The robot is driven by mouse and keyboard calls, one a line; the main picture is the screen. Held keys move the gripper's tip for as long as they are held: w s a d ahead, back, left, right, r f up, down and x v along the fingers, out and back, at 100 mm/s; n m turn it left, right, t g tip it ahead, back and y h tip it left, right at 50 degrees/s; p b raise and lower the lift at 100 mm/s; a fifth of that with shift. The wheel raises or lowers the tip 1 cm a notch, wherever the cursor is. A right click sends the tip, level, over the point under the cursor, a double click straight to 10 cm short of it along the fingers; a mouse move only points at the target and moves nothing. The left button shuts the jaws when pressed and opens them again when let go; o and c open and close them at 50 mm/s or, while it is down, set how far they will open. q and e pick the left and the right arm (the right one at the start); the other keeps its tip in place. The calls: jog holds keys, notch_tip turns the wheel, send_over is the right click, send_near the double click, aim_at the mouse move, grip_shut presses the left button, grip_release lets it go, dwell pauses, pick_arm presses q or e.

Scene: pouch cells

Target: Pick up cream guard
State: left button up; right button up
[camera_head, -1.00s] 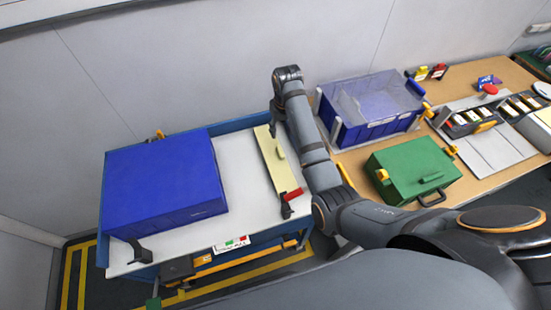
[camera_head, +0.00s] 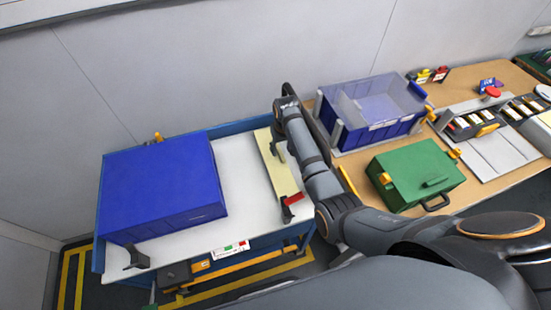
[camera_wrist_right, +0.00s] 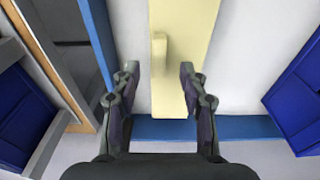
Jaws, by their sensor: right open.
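The cream guard (camera_head: 287,178) is a long pale strip lying on the white top of the blue-edged cart, at its right side. In the right wrist view, the cream guard (camera_wrist_right: 205,25) runs up and down the picture, with a raised narrow grip (camera_wrist_right: 159,60) on it. My right gripper (camera_head: 277,143) is over the far part of the guard, partly hidden by my arm. In the wrist view, the right gripper (camera_wrist_right: 159,72) is open, its fingertips either side of the raised grip with gaps showing. My left gripper is not in view.
A large blue box (camera_head: 165,185) stands on the cart's left, with bare white top (camera_head: 240,175) between it and the guard. A red clamp (camera_head: 293,199) sits at the guard's near end. A clear-lidded blue bin (camera_head: 375,130) and a green case (camera_head: 415,170) stand right.

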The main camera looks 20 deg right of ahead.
aim_at(281, 154)
jog(key=f, duration=0.3)
jog(key=shift+w+d+f, duration=0.1)
jog(key=shift+w+f, duration=0.05)
jog(key=shift+w, duration=0.05)
grip_shut()
notch_tip(281, 154, up, 18)
jog(key=b, duration=0.1)
jog(key=shift+b, duration=0.35)
